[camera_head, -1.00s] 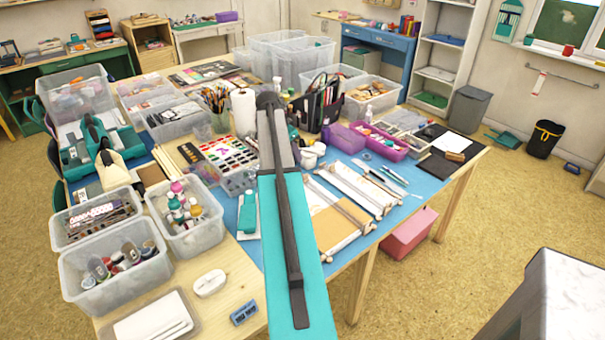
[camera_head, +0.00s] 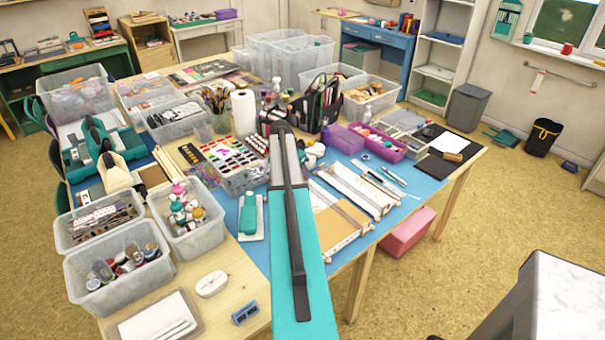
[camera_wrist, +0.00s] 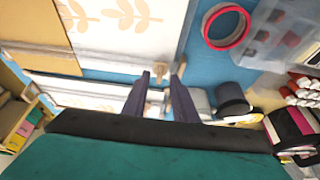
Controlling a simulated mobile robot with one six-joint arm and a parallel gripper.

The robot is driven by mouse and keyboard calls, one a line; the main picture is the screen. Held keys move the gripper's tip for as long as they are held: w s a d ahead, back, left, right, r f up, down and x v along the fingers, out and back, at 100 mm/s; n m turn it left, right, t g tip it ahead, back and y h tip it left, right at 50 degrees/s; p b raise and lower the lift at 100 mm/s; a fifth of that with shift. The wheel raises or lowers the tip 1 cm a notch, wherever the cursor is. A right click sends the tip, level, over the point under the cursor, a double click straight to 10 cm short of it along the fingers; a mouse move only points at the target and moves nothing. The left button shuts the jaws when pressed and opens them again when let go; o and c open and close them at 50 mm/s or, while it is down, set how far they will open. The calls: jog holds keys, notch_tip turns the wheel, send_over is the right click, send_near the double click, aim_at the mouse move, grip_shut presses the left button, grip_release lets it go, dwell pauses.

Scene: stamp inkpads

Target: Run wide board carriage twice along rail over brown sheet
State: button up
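In the head view the brown sheet (camera_head: 332,222) lies on the blue mat, partly hidden by my arm, with pale rails beside it. It also shows at the upper left of the wrist view (camera_wrist: 35,38). A white sheet with tan leaf prints (camera_wrist: 125,22) lies beside it there. A pale board or rail (camera_wrist: 95,72) runs along their near edge; I cannot tell whether it is the wide carriage. My gripper (camera_wrist: 160,80) is open, its two dark fingers apart. A small wooden peg (camera_wrist: 158,70) shows between or just beyond the fingertips; contact cannot be told. The head view hides the gripper.
Clear bins (camera_head: 118,280) crowd the left of the table. A paint set (camera_head: 235,158) and a purple tray (camera_head: 385,145) stand farther back. A red tape ring (camera_wrist: 226,27) and dark cylinders (camera_wrist: 232,100) lie right of my fingers in the wrist view.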

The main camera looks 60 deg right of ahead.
jog(key=shift+x, duration=0.85)
jog(key=shift+c, duration=0.2)
grip_shut()
dwell(0.8)
